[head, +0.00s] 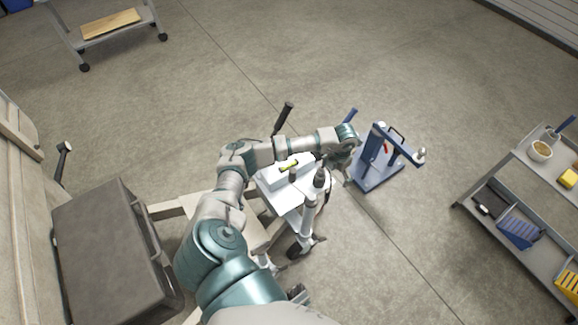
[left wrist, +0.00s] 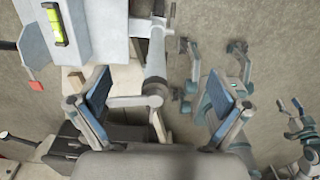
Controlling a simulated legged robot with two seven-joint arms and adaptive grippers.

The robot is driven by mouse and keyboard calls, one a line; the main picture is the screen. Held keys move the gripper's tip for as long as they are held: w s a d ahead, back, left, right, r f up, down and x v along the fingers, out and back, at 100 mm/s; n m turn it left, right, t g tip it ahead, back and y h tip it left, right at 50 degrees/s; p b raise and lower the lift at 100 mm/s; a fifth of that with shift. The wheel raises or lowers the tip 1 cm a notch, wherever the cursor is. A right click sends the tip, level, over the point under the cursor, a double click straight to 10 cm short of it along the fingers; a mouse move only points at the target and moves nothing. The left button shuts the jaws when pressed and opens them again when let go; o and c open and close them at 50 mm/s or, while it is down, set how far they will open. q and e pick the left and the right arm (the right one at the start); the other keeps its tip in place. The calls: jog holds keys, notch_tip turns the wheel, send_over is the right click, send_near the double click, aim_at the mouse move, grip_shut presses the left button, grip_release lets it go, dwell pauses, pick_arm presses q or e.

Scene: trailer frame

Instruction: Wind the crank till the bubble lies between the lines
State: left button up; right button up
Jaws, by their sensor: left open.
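The level vial (head: 289,165), bright yellow-green, lies on a white plate of the trailer frame. It also shows at the upper left of the left wrist view (left wrist: 55,24); the bubble is too small to place against the lines. A pale jack post (head: 308,215) stands beside it. A grey crank arm (left wrist: 132,102) crosses between my fingers in the left wrist view. My left gripper (left wrist: 160,100) is open, its blue-padded fingers apart on either side of the post and crank, holding nothing. In the head view my left gripper (head: 338,163) hangs over the frame, its fingertips partly hidden.
A blue stand (head: 378,180) is right of the frame. A dark grey case (head: 108,252) lies at the left. A grey trolley (head: 485,200) with trays and a bowl is at the right. Open concrete floor lies beyond. Teal-jointed parts at the right of the left wrist view are unclear.

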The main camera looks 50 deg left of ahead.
aim_at(290, 173)
pick_arm(q)
jog(key=s+a+p, duration=0.2)
jog(key=s+a, duration=0.1)
jog(key=s, duration=0.1)
jog(key=s+a+p, duration=0.1)
jog(key=s+a, duration=0.2)
jog(key=s, duration=0.1)
jog(key=s+a+p, duration=0.2)
jog(key=s+a, duration=0.2)
jog(key=shift+s+r+p, duration=0.35)
jog(key=shift+r, duration=0.05)
jog(key=s+d+p, duration=0.3)
jog(key=s+d, duration=0.1)
jog(key=s, duration=0.2)
jog(key=shift+d, duration=0.25)
pick_arm(e)
jog(key=s+d+f, duration=0.1)
jog(key=s+f, duration=0.5)
jog(key=s, duration=0.3)
jog(key=s+d+f+g, duration=0.1)
jog(key=s+d+f, duration=0.1)
jog(key=s+f, duration=0.5)
jog(key=shift+s+d, duration=0.2)
jog(key=shift+s, duration=0.9)
pick_arm(q)
grip_shut()
jog(key=shift+d, duration=0.1)
